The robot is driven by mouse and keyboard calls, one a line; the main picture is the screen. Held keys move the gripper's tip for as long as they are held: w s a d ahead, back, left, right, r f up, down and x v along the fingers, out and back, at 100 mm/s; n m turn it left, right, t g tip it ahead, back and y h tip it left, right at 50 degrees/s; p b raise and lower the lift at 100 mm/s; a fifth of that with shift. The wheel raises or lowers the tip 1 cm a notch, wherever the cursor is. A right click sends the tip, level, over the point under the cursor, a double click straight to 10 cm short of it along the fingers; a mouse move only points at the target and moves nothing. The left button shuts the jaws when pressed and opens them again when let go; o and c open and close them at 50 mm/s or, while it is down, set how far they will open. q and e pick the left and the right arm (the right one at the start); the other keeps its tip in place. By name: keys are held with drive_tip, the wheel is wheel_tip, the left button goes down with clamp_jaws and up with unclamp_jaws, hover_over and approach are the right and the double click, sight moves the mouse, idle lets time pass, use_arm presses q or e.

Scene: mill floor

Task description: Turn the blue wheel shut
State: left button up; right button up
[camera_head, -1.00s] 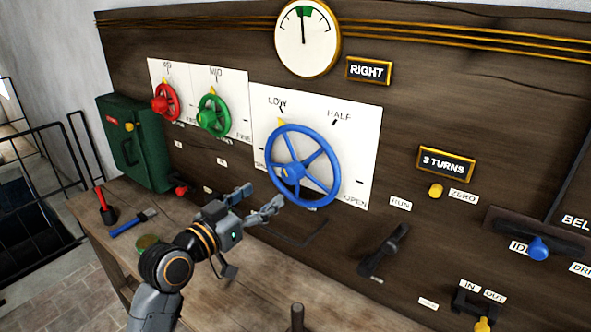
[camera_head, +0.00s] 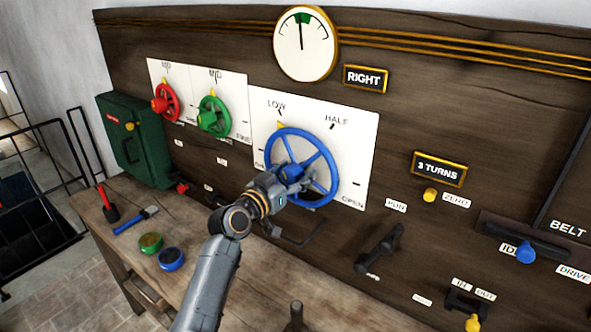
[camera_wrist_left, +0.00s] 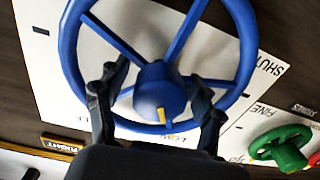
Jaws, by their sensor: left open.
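The blue wheel (camera_head: 334,172) is mounted on a white plate (camera_head: 355,140) with LOW, HALF and OPEN labels; SHUT reads in the wrist view. A yellow mark (camera_head: 281,125) shows at the wheel's upper left, near LOW. My left gripper (camera_head: 290,177) is at the wheel's hub, covering part of it in the head view. In the wrist view the left gripper (camera_wrist_left: 156,88) is open, one finger on each side of the blue hub (camera_wrist_left: 160,80), among the spokes. I cannot tell whether the fingers touch it. My right gripper is not in view.
A red wheel (camera_head: 168,105) and a green wheel (camera_head: 211,116) are left of the blue one. A gauge (camera_head: 304,45) and signs RIGHT (camera_head: 366,79) and 3 TURNS (camera_head: 439,169) are on the panel. A black lever (camera_head: 380,248) stands right. Tools and small tins lie on the bench.

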use_arm(q)
drive_tip(key=shift+w+d, duration=0.1)
drive_tip(key=c, duration=1.2)
drive_tip(key=shift+o, duration=0.2)
drive_tip(key=shift+n, duration=0.3)
drive_tip(key=n+p, duration=0.1)
drive_tip(key=n, duration=0.4)
drive_tip(key=shift+r+n, duration=0.1)
drive_tip(key=shift+n, duration=0.2)
drive_tip(key=n+p, duration=0.2)
drive_tip(key=n, duration=0.3)
drive_tip(key=shift+n, duration=0.3)
